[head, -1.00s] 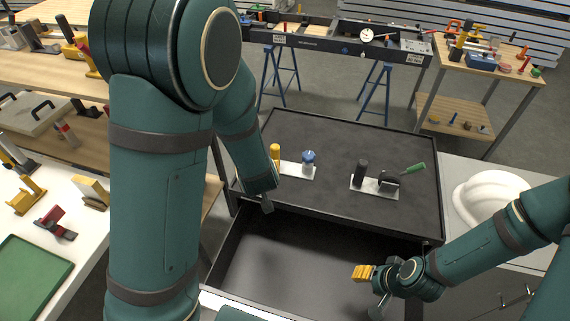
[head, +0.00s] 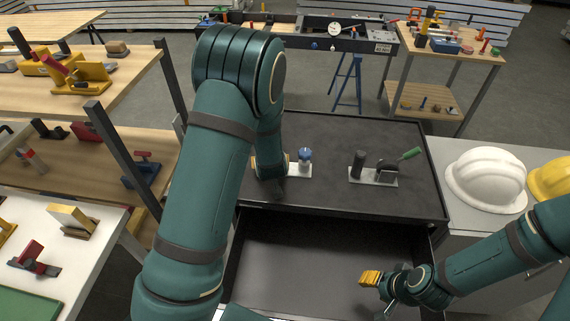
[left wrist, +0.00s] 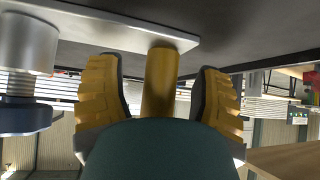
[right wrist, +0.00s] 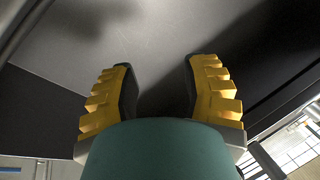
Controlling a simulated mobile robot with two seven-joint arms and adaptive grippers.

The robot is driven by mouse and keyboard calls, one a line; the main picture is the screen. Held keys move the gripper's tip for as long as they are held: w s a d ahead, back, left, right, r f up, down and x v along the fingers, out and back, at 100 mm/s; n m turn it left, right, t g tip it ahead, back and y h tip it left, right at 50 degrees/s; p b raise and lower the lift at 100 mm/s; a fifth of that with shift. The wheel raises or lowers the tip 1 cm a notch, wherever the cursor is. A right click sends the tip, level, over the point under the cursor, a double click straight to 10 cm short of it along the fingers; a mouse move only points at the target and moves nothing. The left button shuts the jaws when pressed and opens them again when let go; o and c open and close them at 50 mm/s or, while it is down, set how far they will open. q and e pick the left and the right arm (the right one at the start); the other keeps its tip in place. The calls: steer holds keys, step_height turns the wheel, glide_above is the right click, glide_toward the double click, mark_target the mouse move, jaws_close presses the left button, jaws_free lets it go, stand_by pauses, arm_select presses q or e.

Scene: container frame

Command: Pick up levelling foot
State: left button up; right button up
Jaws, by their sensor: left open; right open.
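On the black top of the tool cabinet (head: 330,140) lies a left metal plate (head: 305,170). It bears a blue-topped piece with a metal body (head: 305,156), which also shows at the left edge of the left wrist view (left wrist: 25,70). Beside it on the plate (left wrist: 110,18) stands a yellow post (left wrist: 160,82), hidden by my left arm in the head view. I cannot tell which piece is the levelling foot. My left gripper (left wrist: 160,72) is open, with a finger on each side of the post and gaps showing. My right gripper (head: 371,278) is open and empty over the open drawer (head: 300,260).
A right plate (head: 374,179) carries a black cylinder (head: 358,164) and a clamp with a green handle (head: 410,154). White (head: 486,180) and yellow (head: 550,178) helmets lie on the right counter. The drawer floor looks clear.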

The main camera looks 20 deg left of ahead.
arm_select(q)
steer(key=shift+f, duration=0.1)
jaws_close()
steer(key=shift+a, duration=0.1)
stand_by(0.3)
steer(key=shift+w+r, duration=0.15)
steer(key=shift+r, duration=0.45)
step_height(320, 180, up, 9)
steer(key=shift+p, duration=1.1)
steer(key=shift+a, duration=0.1)
